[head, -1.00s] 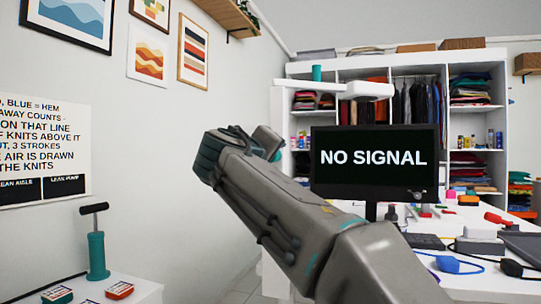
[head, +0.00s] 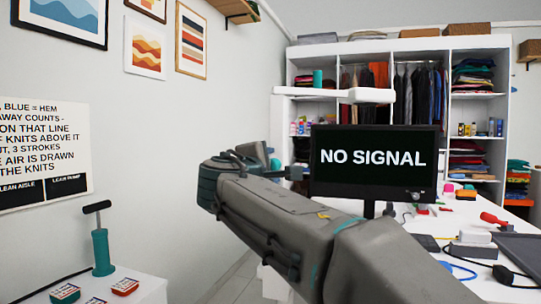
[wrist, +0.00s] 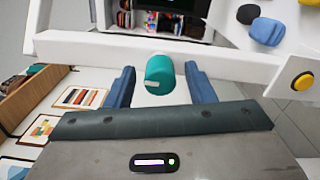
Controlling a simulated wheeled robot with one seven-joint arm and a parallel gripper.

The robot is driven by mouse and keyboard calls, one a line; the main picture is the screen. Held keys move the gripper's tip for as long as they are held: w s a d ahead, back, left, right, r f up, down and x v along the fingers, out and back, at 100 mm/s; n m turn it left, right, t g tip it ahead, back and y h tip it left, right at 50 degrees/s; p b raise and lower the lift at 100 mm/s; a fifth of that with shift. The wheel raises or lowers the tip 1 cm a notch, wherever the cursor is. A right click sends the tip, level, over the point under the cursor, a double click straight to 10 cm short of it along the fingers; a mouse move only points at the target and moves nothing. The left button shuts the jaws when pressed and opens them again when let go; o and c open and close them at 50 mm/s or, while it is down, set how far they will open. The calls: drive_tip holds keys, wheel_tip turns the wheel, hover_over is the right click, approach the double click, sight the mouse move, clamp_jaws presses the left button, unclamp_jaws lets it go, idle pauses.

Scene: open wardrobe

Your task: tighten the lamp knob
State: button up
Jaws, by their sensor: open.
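The teal lamp knob (head: 318,77) stands on the white lamp arm (head: 305,92) in the head view. The lamp's white head (head: 370,96) is at the arm's right end. My gripper (head: 290,172) shows lower and left of the knob in the head view, partly hidden by my arm. In the wrist view the knob (wrist: 160,75) shows between the two blue fingers of my gripper (wrist: 159,85), with gaps on both sides. The fingers are open and empty. A yellow button (wrist: 302,82) shows at the right of the wrist view.
A monitor reading "NO SIGNAL" (head: 375,163) stands to the right of my gripper. Behind it is the open white wardrobe (head: 398,45) with clothes. A teal pump (head: 102,250) stands on a white surface at the left. The desk at the right is cluttered.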

drive_tip(key=n+p, duration=0.5)
drive_tip(key=n, duration=0.1)
drive_tip(key=shift+r, duration=0.2)
drive_tip(key=shift+f+n+p, duration=0.15)
drive_tip(key=shift+n+p, duration=0.3)
drive_tip(key=shift+n, duration=0.15)
drive_tip(key=c, duration=1)
drive_tip(key=shift+f+b, duration=0.15)
drive_tip(key=shift+b, duration=0.3)
drive_tip(key=shift+c, duration=0.2)
